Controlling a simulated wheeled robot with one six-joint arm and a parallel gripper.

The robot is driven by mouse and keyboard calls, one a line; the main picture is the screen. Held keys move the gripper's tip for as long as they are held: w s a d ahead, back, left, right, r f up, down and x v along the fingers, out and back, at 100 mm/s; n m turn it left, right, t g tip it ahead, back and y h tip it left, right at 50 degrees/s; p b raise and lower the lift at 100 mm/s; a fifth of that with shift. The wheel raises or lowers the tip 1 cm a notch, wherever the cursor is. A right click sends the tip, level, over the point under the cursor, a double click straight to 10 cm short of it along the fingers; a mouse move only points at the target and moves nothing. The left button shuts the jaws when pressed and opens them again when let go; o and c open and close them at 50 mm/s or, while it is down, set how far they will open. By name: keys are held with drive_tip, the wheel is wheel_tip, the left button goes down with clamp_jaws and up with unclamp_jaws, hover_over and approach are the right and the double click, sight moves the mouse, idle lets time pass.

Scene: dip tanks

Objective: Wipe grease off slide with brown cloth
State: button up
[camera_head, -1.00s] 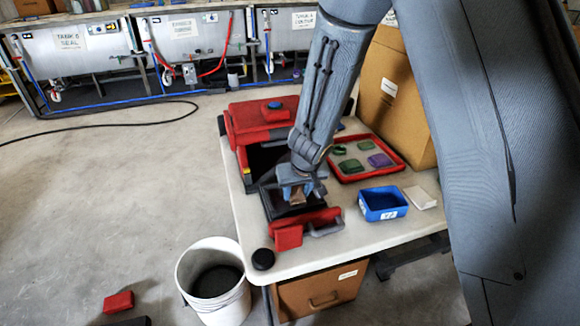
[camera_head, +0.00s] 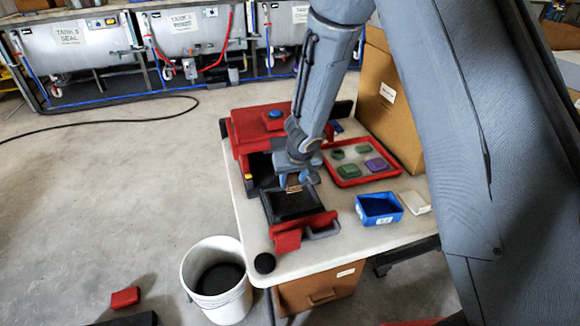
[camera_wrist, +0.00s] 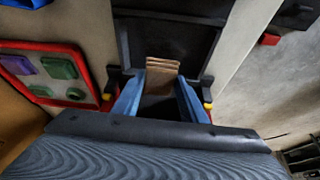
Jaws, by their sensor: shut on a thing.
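My gripper (camera_head: 294,183) is over the dark slide (camera_head: 292,206), which sticks out toward the front of the red machine (camera_head: 246,135). The gripper is shut on the folded brown cloth (camera_head: 293,185). In the wrist view the cloth (camera_wrist: 162,66) shows as tan layers between the blue fingers (camera_wrist: 160,98), with the dark slide (camera_wrist: 190,40) beneath and beyond it. I cannot tell whether the cloth touches the slide. No grease can be made out on the dark surface. A red front piece with a handle (camera_head: 303,231) is at the slide's near end.
A red-rimmed tray (camera_head: 348,184) with green and purple pieces lies right of the machine. A blue bin (camera_head: 379,206) and a pale block (camera_head: 415,202) sit at the table's right. A cardboard box (camera_head: 388,100) stands behind. A white bucket (camera_head: 217,280) is on the floor.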

drive_tip(key=shift+r+p, duration=1.7)
drive_tip(key=shift+p, duration=0.3)
